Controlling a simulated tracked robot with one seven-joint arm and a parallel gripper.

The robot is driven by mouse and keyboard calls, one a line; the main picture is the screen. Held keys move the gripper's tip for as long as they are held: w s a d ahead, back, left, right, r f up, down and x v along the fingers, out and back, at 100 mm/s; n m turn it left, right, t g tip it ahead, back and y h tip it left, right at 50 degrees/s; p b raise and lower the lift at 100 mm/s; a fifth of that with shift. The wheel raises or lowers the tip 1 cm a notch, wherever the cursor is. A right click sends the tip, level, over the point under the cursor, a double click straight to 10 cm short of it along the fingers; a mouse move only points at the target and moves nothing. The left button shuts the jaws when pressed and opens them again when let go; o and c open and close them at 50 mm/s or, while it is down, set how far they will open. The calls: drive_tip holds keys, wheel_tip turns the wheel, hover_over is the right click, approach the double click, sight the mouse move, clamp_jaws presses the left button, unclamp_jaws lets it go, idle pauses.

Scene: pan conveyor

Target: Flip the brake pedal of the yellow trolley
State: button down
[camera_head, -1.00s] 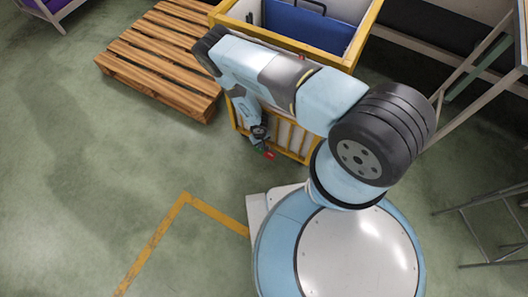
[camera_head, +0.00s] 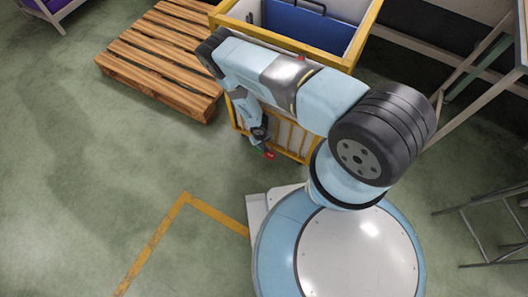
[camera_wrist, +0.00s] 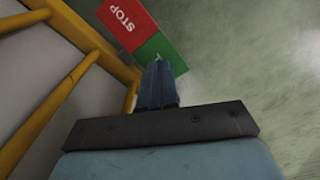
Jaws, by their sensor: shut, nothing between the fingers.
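The yellow trolley (camera_head: 361,38) stands at the top centre of the head view, and its yellow frame (camera_wrist: 84,34) fills the left of the wrist view. Its brake pedal has a red half marked STOP (camera_wrist: 125,20) and a green half (camera_wrist: 164,50). The red half shows small at the trolley's lower edge in the head view (camera_head: 270,155). My gripper (camera_wrist: 159,66) is shut and empty, its fingertips at the green half, overlapping its near edge in the picture. I cannot tell whether they touch it. My gripper is mostly hidden in the head view.
A blue item (camera_head: 305,25) lies inside the trolley. A wooden pallet (camera_head: 160,60) lies on the floor left of the trolley. Metal frames (camera_head: 490,225) stand at the right. The green floor (camera_head: 90,170) is clear at the left, with a yellow line (camera_head: 155,238) on it.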

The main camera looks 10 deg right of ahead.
drive_tip(key=shift+f, duration=1.05)
idle(0.6)
drive_tip(key=shift+r, duration=3.55)
